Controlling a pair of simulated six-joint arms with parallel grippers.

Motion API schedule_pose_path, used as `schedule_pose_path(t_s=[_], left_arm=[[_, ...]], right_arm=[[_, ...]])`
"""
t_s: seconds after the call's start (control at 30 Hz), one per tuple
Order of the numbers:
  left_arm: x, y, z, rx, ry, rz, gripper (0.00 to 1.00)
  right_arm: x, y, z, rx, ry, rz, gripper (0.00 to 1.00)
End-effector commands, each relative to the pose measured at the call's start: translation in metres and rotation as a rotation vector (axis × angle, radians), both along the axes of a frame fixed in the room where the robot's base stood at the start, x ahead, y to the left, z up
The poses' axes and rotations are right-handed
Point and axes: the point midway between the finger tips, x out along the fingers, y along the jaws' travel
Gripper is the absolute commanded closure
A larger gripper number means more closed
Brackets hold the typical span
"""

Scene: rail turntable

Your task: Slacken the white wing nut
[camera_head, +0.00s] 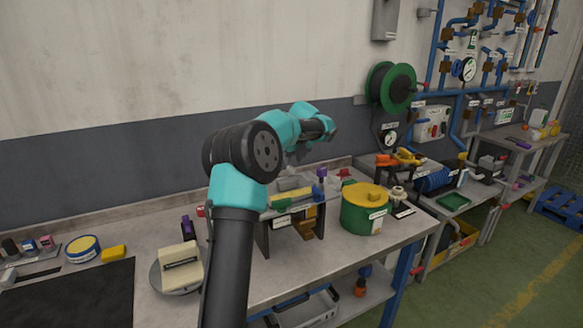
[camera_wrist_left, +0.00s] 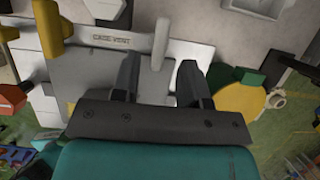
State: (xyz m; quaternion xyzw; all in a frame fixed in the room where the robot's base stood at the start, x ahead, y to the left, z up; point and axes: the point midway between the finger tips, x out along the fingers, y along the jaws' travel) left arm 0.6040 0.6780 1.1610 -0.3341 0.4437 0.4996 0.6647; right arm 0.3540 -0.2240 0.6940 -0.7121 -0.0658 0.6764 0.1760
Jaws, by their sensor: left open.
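In the left wrist view, a white elongated piece (camera_wrist_left: 160,44), which looks like the white wing nut, stands at the right end of the pale plate labelled "CAGE VENT" (camera_wrist_left: 112,41). A similar yellow piece (camera_wrist_left: 49,28) is at the plate's left end. My left gripper (camera_wrist_left: 157,84) is open and empty, its two dark fingers pointing toward the plate, with the white piece just beyond and roughly between the fingertips. In the head view my left gripper (camera_head: 304,151) is above the bench, and my arm hides part of the area below it. I cannot make out the white wing nut there.
A green pot with a yellow lid (camera_head: 365,210) stands right of the rig; it also shows in the wrist view (camera_wrist_left: 240,98). A round tin (camera_head: 83,248), a yellow block (camera_head: 113,253) and a black mat (camera_head: 75,298) are on the left. A green hose reel (camera_head: 392,87) hangs behind.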

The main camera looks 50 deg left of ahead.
Motion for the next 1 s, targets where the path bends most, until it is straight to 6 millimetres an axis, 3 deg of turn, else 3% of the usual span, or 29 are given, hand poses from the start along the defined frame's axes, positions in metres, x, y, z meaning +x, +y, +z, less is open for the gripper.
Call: schedule_pose_path(t_s=[0.1, 0.3, 0.67, 1.0], left_arm=[[0.002, 0.007, -0.019, -0.001, 0.003, 0.0, 0.6], [0.004, 0.014, -0.036, 0.0, 0.001, 0.0, 0.6], [0.005, 0.015, -0.04, 0.0, 0.001, 0.0, 0.61], [0.005, 0.015, -0.039, 0.0, 0.001, 0.0, 0.93]], right_arm=[[0.0, 0.0, 0.0, 0.0, 0.0, 0.0, 0.57], [0.0, 0.0, 0.0, 0.0, 0.0, 0.0, 0.57], [0.0, 0.0, 0.0, 0.0, 0.0, 0.0, 0.57], [0.0, 0.0, 0.0, 0.0, 0.0, 0.0, 0.57]])
